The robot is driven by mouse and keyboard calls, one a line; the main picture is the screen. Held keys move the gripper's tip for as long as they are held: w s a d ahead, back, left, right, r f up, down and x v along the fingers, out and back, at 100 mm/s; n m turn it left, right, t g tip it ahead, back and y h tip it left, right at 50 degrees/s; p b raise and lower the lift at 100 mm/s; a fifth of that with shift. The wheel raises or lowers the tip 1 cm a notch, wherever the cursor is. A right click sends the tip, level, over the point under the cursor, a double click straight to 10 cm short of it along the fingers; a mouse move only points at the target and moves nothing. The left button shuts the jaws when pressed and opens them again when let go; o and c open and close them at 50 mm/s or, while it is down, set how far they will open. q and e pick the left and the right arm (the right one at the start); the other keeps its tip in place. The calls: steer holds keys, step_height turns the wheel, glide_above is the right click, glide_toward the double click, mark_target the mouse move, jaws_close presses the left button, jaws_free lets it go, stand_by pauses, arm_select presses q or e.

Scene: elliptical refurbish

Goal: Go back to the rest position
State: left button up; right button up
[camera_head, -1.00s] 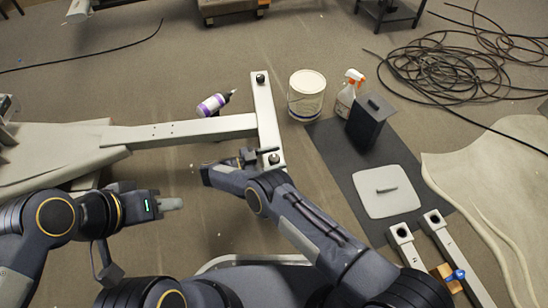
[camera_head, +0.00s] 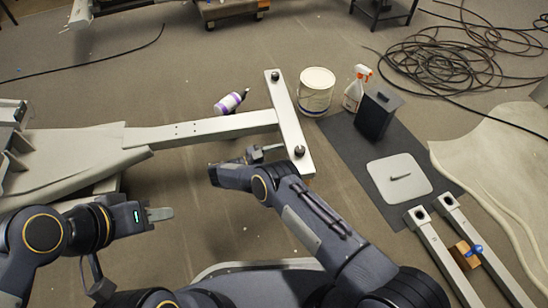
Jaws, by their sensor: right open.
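My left gripper (camera_head: 165,214) reaches in from the left, low in the picture, and points right over bare floor. Its fingers are seen edge-on, so I cannot tell whether they are apart, and I see nothing held. My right gripper (camera_head: 262,154) is open and appears empty. It is left of the lower end of a light crossbar (camera_head: 289,120) with dark knobs, with a small gap showing in the picture. The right forearm slants from the lower right up to it.
A long beam (camera_head: 200,130) joins the crossbar to a pale panel (camera_head: 65,158). A purple-labelled bottle (camera_head: 229,103), white bucket (camera_head: 316,92) and spray bottle (camera_head: 355,88) stand or lie beyond. A dark mat (camera_head: 350,150) holds a black box (camera_head: 376,113) and grey plate (camera_head: 385,185). Cables (camera_head: 450,60) lie at upper right.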

arm_select(q)
steer(key=shift+s+a, duration=0.15)
steer(key=shift+a, duration=0.2)
stand_by(0.3)
